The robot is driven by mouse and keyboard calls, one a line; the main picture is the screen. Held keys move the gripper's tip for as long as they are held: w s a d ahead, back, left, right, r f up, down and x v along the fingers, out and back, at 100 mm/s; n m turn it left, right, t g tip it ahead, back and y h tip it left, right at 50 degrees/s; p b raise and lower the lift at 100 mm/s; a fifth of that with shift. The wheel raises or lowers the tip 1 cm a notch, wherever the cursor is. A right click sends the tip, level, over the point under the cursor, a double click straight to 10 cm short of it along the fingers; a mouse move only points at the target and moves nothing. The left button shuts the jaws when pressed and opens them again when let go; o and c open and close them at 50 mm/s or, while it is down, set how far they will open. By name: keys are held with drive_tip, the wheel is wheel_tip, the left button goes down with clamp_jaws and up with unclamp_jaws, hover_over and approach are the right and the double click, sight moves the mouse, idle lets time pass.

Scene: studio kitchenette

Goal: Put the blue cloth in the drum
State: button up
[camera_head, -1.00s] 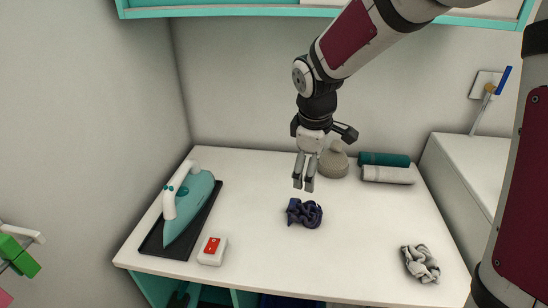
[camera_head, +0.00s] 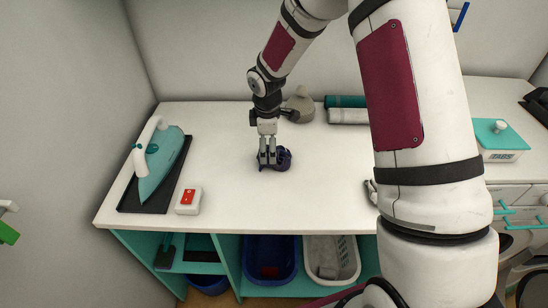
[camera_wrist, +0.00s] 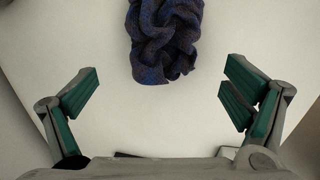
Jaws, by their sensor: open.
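The crumpled dark blue cloth (camera_head: 284,160) lies on the white worktop. My gripper (camera_head: 268,163) points down at the cloth, and its fingers partly hide it in the head view. In the wrist view the cloth (camera_wrist: 165,40) is at the top, ahead of my gripper (camera_wrist: 160,95). The two green-padded fingers are wide apart with nothing between them. I cannot tell whether a fingertip touches the cloth. A dark rounded machine part (camera_head: 530,288) shows at the lower right edge; I cannot tell whether it is the drum's opening.
A teal iron (camera_head: 160,165) on a dark tray and a white box with a red switch (camera_head: 188,196) are left. Rolled towels (camera_head: 347,114) lie behind. Baskets (camera_head: 333,262) stand below the worktop. A lidded teal box (camera_head: 497,135) stands right. My arm hides the middle right.

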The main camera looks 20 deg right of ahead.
sight(283, 163)
drive_tip(key=f, duration=0.1)
drive_tip(key=f+p, duration=0.1)
drive_tip(key=f, duration=0.3)
drive_tip(key=shift+s+d, duration=0.15)
drive_tip(key=shift+d, duration=0.25)
drive_tip(key=shift+w+f, duration=0.2)
drive_tip(key=shift+f, duration=0.25)
drive_tip(key=shift+c, duration=0.6)
drive_tip(key=c, duration=0.9)
drive_tip(key=shift+o, duration=0.2)
